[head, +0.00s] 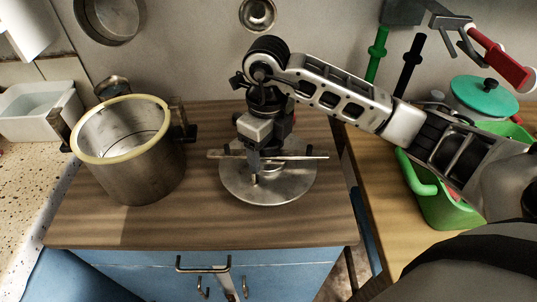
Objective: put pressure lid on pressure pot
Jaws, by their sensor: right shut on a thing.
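The pressure pot (135,165) stands upright and open on the left of the wooden counter. It is a metal pot with a pale yellow ring at its rim and dark side handles. The pressure lid (285,189) is a round metal disc with a long bar across its top, to the right of the pot. It lies on or just above the counter; I cannot tell which. My right gripper (254,172) points down over the lid, shut on its upper part. The grip itself is partly hidden by the gripper. My left gripper is not in view.
A speckled worktop with a white basin (32,112) lies at the left. A green tub (445,205) and a teal-lidded pot (484,97) stand at the right. Pans hang on the wall behind. Bare counter (205,185) lies between pot and lid.

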